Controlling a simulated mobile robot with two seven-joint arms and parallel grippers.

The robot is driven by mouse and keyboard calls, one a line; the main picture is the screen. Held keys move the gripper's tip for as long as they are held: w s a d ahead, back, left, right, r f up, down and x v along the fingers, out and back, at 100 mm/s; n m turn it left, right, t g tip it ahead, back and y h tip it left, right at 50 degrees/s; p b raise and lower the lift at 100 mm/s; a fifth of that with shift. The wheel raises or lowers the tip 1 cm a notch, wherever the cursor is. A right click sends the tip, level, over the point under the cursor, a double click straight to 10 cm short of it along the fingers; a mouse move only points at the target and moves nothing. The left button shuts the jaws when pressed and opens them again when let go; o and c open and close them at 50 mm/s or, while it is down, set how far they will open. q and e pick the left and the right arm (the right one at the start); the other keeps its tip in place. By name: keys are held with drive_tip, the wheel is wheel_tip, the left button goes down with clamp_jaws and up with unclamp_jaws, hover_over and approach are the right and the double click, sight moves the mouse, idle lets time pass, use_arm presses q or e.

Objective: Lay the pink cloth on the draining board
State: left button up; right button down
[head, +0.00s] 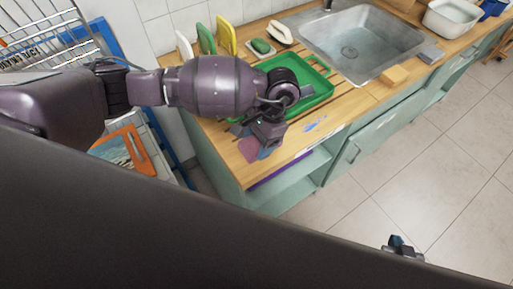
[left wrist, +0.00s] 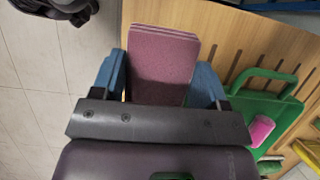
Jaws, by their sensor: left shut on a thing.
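The pink cloth (left wrist: 163,62) is a folded flat rectangle between the blue fingers of my left gripper (left wrist: 160,82) in the left wrist view. The gripper is shut on it. In the head view my left gripper (head: 262,141) is at the near left end of the wooden worktop, and a bit of the cloth (head: 248,150) shows beside it. I cannot tell whether the cloth touches the wood. The draining board (head: 346,103) is the grooved wood left of the sink, partly under a green tray (head: 325,88). My right gripper (head: 402,247) is small and low at the right, over the floor; its jaws are unclear.
The metal sink (head: 365,40) lies right of the tray. Upright coloured boards (head: 226,35) and a green sponge (head: 262,46) stand behind it. A wire trolley (head: 50,45) is at left.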

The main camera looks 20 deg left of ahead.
sight(257, 151)
use_arm(q)
drive_tip(key=shift+f, duration=2.4)
drive_tip(key=o, duration=0.9)
drive_tip(key=b+v, duration=0.1)
drive_tip(key=v, duration=1.1)
